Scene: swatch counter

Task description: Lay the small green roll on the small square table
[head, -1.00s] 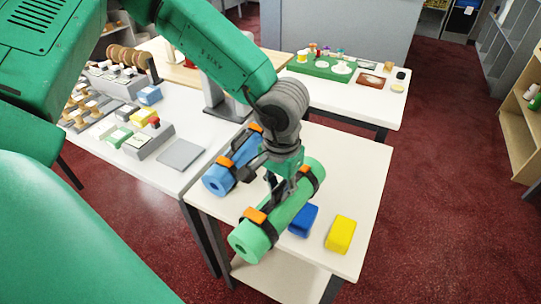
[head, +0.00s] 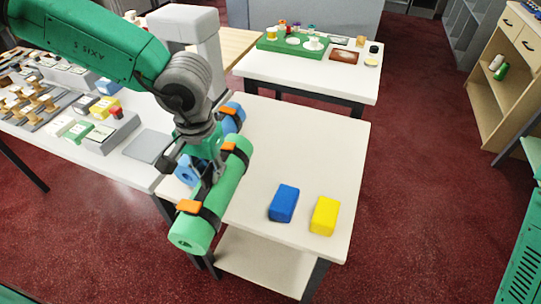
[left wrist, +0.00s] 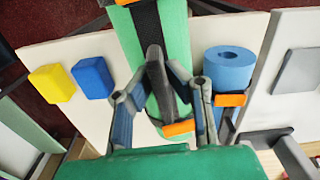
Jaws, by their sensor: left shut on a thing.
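The green roll (head: 222,188), with black straps and orange buckles, is in my left gripper (head: 207,180). In the left wrist view the fingers (left wrist: 160,85) close around the strapped green roll (left wrist: 120,35). My right gripper is not in view.
A strapped blue roll (head: 231,120) lies at the table's left side, partly hidden by my gripper; it also shows in the left wrist view (left wrist: 229,70). A blue block (head: 284,203) and a yellow block (head: 325,216) stand near the front. The table's middle and back right are clear.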

